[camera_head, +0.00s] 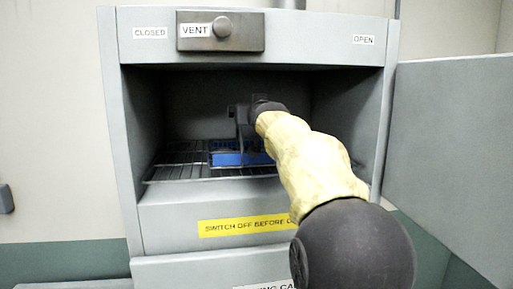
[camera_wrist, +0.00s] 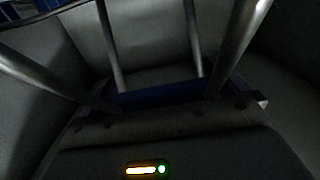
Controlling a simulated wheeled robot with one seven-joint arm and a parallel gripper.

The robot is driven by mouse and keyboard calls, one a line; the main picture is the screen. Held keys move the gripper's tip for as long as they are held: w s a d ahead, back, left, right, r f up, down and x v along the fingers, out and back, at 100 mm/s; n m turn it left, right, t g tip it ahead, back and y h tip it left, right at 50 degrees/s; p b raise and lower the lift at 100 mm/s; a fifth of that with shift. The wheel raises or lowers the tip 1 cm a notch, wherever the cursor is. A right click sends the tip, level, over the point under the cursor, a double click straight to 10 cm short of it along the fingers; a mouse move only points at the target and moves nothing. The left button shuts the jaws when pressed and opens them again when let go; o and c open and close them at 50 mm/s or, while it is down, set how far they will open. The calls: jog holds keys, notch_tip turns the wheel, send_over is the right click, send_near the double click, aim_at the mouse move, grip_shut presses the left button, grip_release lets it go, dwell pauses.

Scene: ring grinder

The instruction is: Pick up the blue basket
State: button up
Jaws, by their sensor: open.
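The blue basket (camera_head: 240,153) sits on the wire rack (camera_head: 178,165) inside the open grey oven (camera_head: 220,201). My gripper (camera_head: 243,128) reaches into the oven from the right, just above and at the basket. It hides part of the basket's right side. My gripper is open, and I cannot tell whether a finger touches the basket. The wrist view is dark, with metal bars crossing it and a blue patch at its upper left. A dark blue band shows between the bars in its middle; I cannot tell what it belongs to.
The oven door (camera_head: 455,150) stands open on the right. The oven's side walls and its top panel with the vent knob (camera_head: 222,27) bound the cavity closely. A yellow label (camera_head: 248,226) is on the front below the opening. My arm fills the lower right.

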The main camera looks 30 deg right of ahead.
jog(key=shift+s+a, duration=0.1)
jog(key=shift+a, duration=0.05)
jog(key=shift+c, duration=1.1)
jog(key=c, duration=1.1)
jog(key=shift+r, duration=0.1)
jog(key=shift+c, duration=0.4)
jog(key=shift+r, duration=0.1)
